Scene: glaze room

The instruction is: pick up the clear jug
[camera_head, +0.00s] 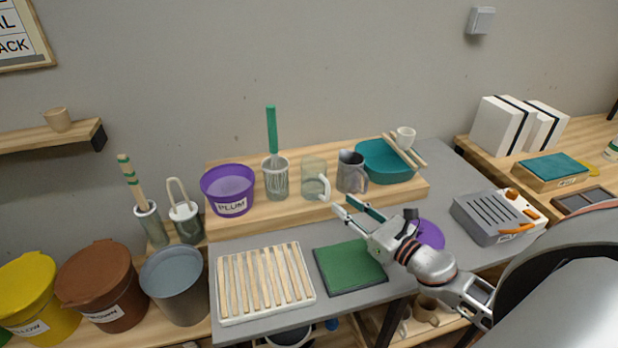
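The clear jug (313,176) stands upright on the raised wooden shelf at the back of the table. It is see-through, with a white handle (325,188) on its right side. A grey metal jug (350,172) stands just to its right. My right gripper (348,205) comes in from the lower right. Its two fingers are spread apart with nothing between them. It is in front of the shelf, below and to the right of the clear jug, and does not appear to touch it. My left gripper does not show.
Left of the clear jug stand a container with a green-handled whisk (272,140) and a purple PLUM bucket (228,190). A teal basin (384,163) is to the right. A slatted rack (264,283) and a green mat (350,267) lie in front on the grey tabletop.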

